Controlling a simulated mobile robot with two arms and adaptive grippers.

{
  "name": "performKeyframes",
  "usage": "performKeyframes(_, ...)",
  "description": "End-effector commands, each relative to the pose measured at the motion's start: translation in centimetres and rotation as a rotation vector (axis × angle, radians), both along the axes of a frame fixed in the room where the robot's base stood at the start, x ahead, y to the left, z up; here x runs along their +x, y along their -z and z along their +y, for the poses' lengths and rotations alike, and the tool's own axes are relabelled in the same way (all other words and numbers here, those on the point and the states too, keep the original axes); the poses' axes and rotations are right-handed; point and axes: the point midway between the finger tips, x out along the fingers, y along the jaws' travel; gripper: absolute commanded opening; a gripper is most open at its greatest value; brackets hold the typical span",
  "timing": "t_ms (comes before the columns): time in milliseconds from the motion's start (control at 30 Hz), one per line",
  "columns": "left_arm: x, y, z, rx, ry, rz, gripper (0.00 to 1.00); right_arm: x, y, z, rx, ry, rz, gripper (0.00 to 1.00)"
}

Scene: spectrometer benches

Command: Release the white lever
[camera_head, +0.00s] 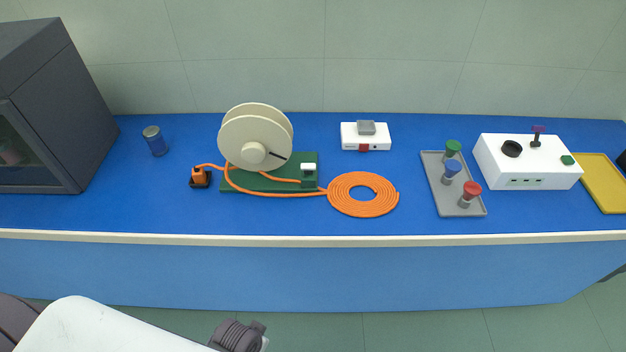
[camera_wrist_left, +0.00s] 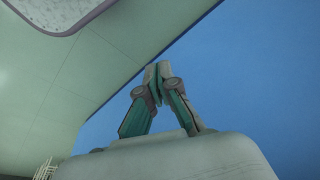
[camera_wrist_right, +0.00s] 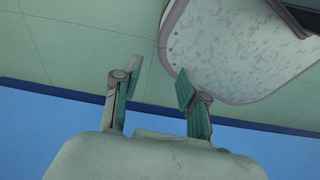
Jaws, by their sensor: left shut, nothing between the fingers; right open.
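A cream cable reel (camera_head: 256,138) stands on a green base (camera_head: 270,184) on the blue bench. A small white lever (camera_head: 308,167) sits at the right end of that base. Orange cable runs from the reel into a flat orange coil (camera_head: 363,194) beside the base. My left gripper (camera_wrist_left: 157,70) is shut and empty in the left wrist view. My right gripper (camera_wrist_right: 159,72) is open and empty in the right wrist view. Neither gripper's fingers show in the head view, and neither wrist view shows the lever.
An orange plug piece (camera_head: 199,178) and a blue can (camera_head: 155,141) are left of the reel. A small white box (camera_head: 366,136), a grey tray (camera_head: 432,185) with coloured knobs, a white instrument (camera_head: 527,165) and a yellow tray (camera_head: 602,180) stand to the right. A dark cabinet (camera_head: 62,110) fills the left end.

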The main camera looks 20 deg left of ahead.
Motion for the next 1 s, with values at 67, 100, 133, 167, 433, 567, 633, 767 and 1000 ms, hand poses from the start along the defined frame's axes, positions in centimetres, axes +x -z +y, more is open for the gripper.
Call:
performKeyframes(67, 1.2, -3.7, -0.1, 0.004, 0.011, -0.026, 0.00, 0.1, 0.0, -0.2, -0.003, -0.002, -0.001, 0.43)
performKeyframes(100, 1.6, -5.5, -0.2, 0.010, 0.022, -0.038, 0.00, 0.0, 0.1, -0.5, -0.007, -0.002, 0.002, 0.43)
performKeyframes(133, 2.0, -6.9, -0.2, 0.016, 0.035, -0.047, 0.00, -0.1, 0.1, -0.7, -0.009, -0.002, 0.004, 0.43)
performKeyframes(167, 2.3, -8.2, -0.2, 0.026, 0.052, -0.058, 0.00, -0.3, 0.1, -0.9, -0.012, -0.003, 0.007, 0.43)
performKeyframes(433, 6.5, -18.2, 0.2, 0.344, 0.514, -0.202, 0.00, -2.2, 0.3, -1.9, -0.024, -0.002, 0.036, 0.43)
performKeyframes(567, 9.2, -20.4, 0.1, 0.581, 0.807, -0.243, 0.00, -2.3, 0.3, -1.9, -0.025, -0.001, 0.038, 0.43)
performKeyframes(633, 10.8, -21.5, -0.2, 0.730, 0.977, -0.251, 0.00, -2.3, 0.3, -1.9, -0.026, -0.001, 0.036, 0.43)
performKeyframes(767, 14.0, -23.6, -1.2, 1.050, 1.304, -0.229, 0.00, -2.0, 0.3, -1.9, -0.025, -0.001, 0.033, 0.43)
performKeyframes(1000, 18.4, -27.0, -4.5, 1.627, 1.783, -0.059, 0.00, -1.5, 0.3, -1.8, -0.023, 0.000, 0.026, 0.43)
